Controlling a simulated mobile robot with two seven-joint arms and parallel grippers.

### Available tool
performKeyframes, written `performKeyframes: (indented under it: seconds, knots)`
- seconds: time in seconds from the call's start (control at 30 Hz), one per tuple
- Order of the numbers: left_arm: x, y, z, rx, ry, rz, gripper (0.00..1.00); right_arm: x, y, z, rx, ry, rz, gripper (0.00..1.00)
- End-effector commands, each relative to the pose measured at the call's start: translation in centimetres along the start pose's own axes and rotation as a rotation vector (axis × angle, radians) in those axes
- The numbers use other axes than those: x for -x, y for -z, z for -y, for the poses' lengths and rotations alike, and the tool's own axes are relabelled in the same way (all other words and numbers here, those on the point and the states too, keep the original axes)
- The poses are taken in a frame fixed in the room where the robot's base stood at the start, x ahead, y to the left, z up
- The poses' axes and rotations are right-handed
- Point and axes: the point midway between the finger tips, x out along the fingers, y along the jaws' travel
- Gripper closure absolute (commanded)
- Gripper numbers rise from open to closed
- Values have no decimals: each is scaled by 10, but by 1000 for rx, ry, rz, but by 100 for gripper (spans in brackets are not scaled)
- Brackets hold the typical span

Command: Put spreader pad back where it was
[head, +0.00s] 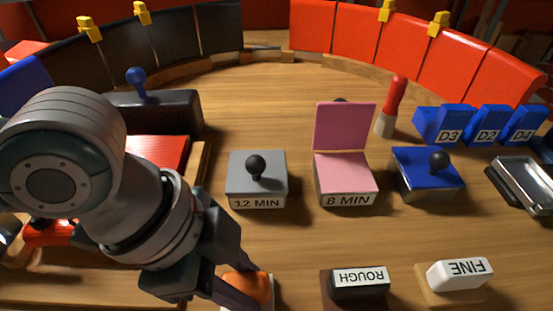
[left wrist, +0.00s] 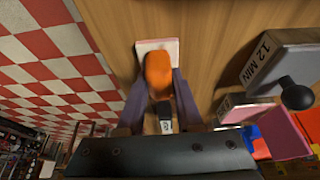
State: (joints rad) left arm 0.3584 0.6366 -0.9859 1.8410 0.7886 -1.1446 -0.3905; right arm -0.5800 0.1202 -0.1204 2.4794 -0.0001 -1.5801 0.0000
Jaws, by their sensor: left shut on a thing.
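An orange block (head: 257,287), which I take to be the spreader pad, is at the bottom edge of the head view, partly hidden by my fingers. My left gripper (head: 248,283) is shut on it. In the left wrist view the orange block (left wrist: 158,68) is between the two fingers of my left gripper (left wrist: 159,78). A pale square plate (left wrist: 147,46) lies under or just beyond the block. I cannot tell whether the block rests on it or hangs slightly above. My right gripper is not in view.
A black ROUGH block (head: 360,283) and a white FINE block (head: 461,272) stand right of the orange block. Behind are a grey 12 MIN box (head: 240,172), a pink 8 MIN box (head: 346,178) and a blue box (head: 415,165). Bare wood lies between these rows.

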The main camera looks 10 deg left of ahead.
Motion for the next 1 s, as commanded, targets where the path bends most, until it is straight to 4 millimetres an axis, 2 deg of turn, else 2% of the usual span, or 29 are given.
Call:
performKeyframes:
  seconds: [0.27, 0.3, 0.57, 0.83, 1.0]
  knots:
    - [-2, -1, 0, 1, 0, 0, 100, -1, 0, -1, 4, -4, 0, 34]
    - [-3, -1, 0, 1, -1, 1, 64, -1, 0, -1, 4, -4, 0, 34]
    - [-2, -1, 0, 1, -1, 0, 35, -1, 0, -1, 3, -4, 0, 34]
    - [0, 0, 0, 0, 0, 0, 35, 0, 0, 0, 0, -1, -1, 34]
    - [22, 1, 1, 0, 1, 0, 35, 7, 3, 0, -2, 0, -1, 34]
